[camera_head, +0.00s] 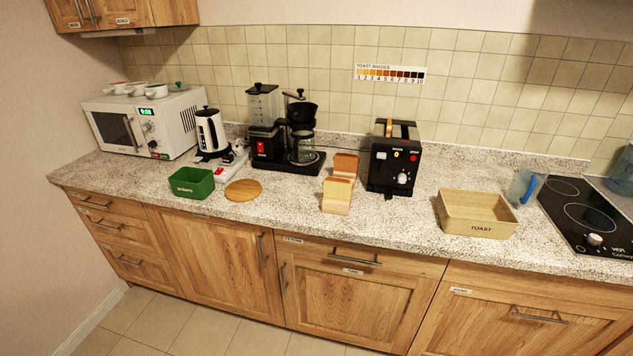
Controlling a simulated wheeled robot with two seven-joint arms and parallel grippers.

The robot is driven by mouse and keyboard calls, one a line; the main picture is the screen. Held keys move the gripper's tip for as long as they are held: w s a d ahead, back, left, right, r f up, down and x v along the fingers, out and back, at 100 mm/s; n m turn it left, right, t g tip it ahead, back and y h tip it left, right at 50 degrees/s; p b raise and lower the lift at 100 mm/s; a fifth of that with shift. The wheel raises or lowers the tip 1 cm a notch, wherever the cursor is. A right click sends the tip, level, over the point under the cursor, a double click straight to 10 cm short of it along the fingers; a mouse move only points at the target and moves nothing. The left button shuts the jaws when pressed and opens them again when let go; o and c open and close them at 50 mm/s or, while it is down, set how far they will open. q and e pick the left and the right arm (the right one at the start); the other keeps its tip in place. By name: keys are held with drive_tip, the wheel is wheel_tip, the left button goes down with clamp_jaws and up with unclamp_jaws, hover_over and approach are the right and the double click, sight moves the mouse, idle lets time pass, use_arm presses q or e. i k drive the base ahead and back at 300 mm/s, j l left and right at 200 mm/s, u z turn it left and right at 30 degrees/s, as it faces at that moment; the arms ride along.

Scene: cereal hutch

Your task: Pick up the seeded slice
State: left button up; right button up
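Two bread-like pieces stand upright close together on the counter left of the toaster. The rear one (346,164) is browner, and the front one (337,191) is paler with a brown edge. They may sit in a holder. Seeds are too small to make out, so I cannot tell which is the seeded slice. The black toaster (388,170) has a tan edge showing at its top slots, possibly bread. A wooden box (477,228) labelled TOAST stands to the right, and its inside looks empty. Neither of my grippers is in view.
A green box (192,188), a round wooden board (243,190), a white kettle (211,133), a coffee maker (288,140) and a microwave (146,124) stand to the left. A blue-handled jug (522,187) and a hob (590,213) are at right. The counter between toaster and TOAST box is clear.

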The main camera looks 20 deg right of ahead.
sight(335, 188)
drive_tip(key=z, duration=1.25)
drive_tip(key=j, duration=0.2)
drive_tip(key=i+j+z, duration=0.1)
drive_tip(key=j+z, duration=0.3)
drive_tip(key=j, duration=0.15)
drive_tip(key=j+z, duration=0.4)
drive_tip(key=j, duration=0.2)
drive_tip(key=j+z, duration=0.4)
drive_tip(key=j, duration=0.2)
